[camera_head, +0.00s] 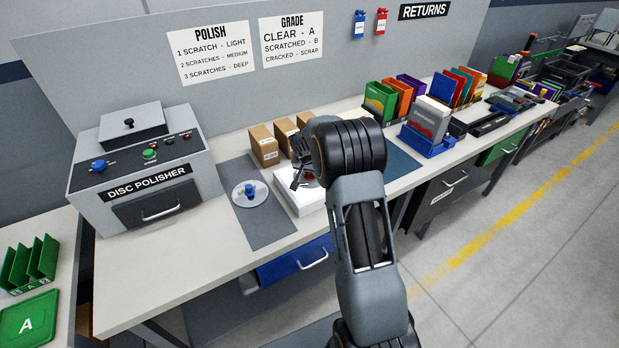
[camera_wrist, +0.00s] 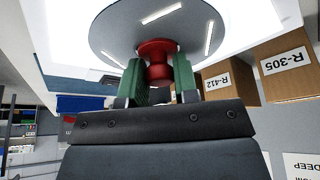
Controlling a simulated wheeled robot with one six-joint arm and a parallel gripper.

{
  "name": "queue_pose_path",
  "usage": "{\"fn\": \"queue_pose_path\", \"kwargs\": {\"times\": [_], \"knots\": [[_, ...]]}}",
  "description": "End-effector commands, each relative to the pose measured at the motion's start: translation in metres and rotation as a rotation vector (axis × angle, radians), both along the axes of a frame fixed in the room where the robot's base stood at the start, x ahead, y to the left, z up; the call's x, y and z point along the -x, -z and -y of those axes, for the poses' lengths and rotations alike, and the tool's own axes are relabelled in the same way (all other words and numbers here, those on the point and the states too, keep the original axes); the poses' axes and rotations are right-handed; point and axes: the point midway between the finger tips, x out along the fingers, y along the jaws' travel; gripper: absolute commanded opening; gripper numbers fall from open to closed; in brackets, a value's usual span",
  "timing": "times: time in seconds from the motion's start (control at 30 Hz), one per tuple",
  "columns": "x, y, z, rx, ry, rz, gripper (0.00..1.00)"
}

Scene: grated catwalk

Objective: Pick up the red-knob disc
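The red-knob disc is a round grey, mirror-like disc (camera_wrist: 115,30) with a red knob (camera_wrist: 158,65) at its centre. In the wrist view the knob sits between the two green-padded fingers of my gripper (camera_wrist: 159,77). The fingers are close together and appear shut on the knob's sides. In the head view my gripper (camera_head: 304,175) is over a white box (camera_head: 297,200), with a bit of red showing under it. My arm hides most of the disc there. I cannot tell whether the disc rests on the box or is just above it.
A blue-knob disc (camera_head: 243,200) lies on the grey mat (camera_head: 262,228) to the left. The disc polisher (camera_head: 142,165) stands further left. Small cardboard boxes (camera_head: 264,146) stand close behind my gripper. Coloured bins (camera_head: 380,101) and a blue tray (camera_head: 428,143) are to the right.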

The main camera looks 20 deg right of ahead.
Motion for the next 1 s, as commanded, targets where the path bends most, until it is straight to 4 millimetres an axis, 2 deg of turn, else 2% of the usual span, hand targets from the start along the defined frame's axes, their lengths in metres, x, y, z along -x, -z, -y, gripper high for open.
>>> {"fn": "queue_pose_path", "kwargs": {"times": [0.03, 0.3, 0.63, 0.83, 1.0], "knots": [[0.0, 0.0, 0.0, 0.0, 0.0, 0.0, 0.23], [0.0, 0.0, 0.0, 0.0, 0.0, 0.0, 0.0], [-0.001, -0.007, 0.0, 0.0, 0.0, 0.002, 0.0], [-0.001, -0.033, 0.0, 0.001, 0.0, 0.005, 0.0], [0.023, -0.064, -0.014, 0.002, -0.002, 0.008, 0.0]]}}
